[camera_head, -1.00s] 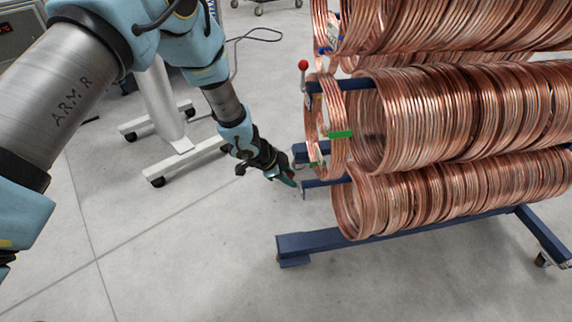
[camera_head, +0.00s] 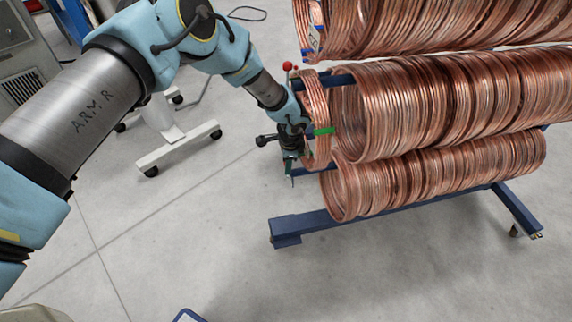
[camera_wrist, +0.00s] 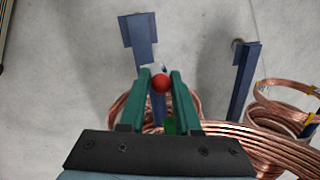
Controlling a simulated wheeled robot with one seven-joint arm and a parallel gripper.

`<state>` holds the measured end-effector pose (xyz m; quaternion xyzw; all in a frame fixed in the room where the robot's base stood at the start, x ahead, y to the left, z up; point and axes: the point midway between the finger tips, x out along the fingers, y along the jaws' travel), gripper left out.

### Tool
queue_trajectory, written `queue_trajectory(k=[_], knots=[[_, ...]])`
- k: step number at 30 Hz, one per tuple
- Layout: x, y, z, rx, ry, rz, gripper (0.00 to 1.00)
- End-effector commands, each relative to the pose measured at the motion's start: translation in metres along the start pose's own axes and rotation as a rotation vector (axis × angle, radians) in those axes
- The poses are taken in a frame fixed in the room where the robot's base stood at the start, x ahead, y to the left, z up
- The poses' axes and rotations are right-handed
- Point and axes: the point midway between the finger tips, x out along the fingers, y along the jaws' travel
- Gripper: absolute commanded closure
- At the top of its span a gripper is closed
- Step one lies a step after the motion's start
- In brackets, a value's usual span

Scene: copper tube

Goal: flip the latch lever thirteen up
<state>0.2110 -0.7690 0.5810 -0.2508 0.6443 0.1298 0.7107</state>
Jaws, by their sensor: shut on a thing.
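My gripper (camera_wrist: 161,77) has its two green fingers closed around the red ball knob (camera_wrist: 160,84) of a latch lever. In the head view my gripper (camera_head: 291,158) is at the outer end of a lower blue arm of the coil rack, left of the copper coils. The lever's shank is mostly hidden by the knob and fingers, so its tilt is hard to tell. No number is readable on it. Another latch lever with a red knob (camera_head: 287,66) stands upright at the end of the blue arm above.
Copper coils (camera_head: 420,100) hang on the rack's arms to the right, close to my gripper; one carries a green tag (camera_head: 323,131). The rack's blue foot (camera_head: 290,231) is below on the floor.

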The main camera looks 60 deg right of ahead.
Motion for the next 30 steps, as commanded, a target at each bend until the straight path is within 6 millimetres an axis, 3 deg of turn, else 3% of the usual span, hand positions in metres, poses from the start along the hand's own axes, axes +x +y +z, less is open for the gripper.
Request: queue_trajectory(k=[13,14,18,21,30], knots=[[-0.0006,-0.0057,0.001,0.002,-0.007,-0.009,1.0],[-0.0006,-0.0057,0.001,0.001,-0.007,-0.009,0.65],[-0.0003,-0.0044,0.0009,0.002,-0.008,-0.007,0.49],[-0.0001,-0.0033,0.0006,0.002,-0.008,-0.005,0.41],[0.0001,-0.0015,-0.0001,0.002,-0.008,-0.002,0.41]])
